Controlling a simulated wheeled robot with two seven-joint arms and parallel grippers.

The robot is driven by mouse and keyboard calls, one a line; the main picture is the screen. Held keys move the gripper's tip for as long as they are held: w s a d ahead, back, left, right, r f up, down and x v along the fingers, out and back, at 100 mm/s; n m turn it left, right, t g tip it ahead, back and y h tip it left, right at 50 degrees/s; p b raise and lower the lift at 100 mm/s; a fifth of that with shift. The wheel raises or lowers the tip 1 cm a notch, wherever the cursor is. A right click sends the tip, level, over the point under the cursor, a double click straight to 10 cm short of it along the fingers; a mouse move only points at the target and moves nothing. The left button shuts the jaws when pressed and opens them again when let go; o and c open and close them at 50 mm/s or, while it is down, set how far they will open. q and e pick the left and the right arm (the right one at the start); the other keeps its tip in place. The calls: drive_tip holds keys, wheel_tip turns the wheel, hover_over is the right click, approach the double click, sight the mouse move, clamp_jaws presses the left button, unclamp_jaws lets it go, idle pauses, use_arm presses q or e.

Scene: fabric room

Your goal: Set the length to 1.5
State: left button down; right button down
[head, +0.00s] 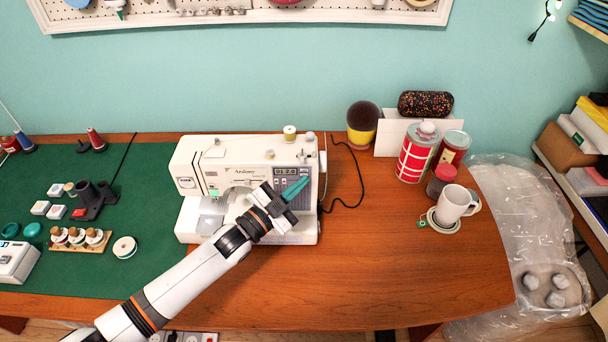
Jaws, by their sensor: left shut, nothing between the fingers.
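The white sewing machine (235,160) stands on the wooden table, partly on the green mat. Its small display (286,172) is on the right part of its front; the digits look like 01 2.0 but are too small to be sure. My left gripper (301,184) is shut and empty, its teal fingertips just below and right of the display, over the machine's control panel. I cannot tell whether the fingertips touch a button. The gripper and forearm hide the lower panel and part of the machine's base. My right gripper is not in view.
Thread spools (80,236), a dark stand (95,200) and a white spool (124,247) lie on the green mat (160,270) at left. The table's front right is clear.

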use_arm(q)
drive_tip(key=shift+w, duration=0.3)
idle(0.4)
drive_tip(key=shift+s, duration=0.75)
drive_tip(key=s+p, duration=0.3)
drive_tip(key=s, duration=0.2)
idle(0.6)
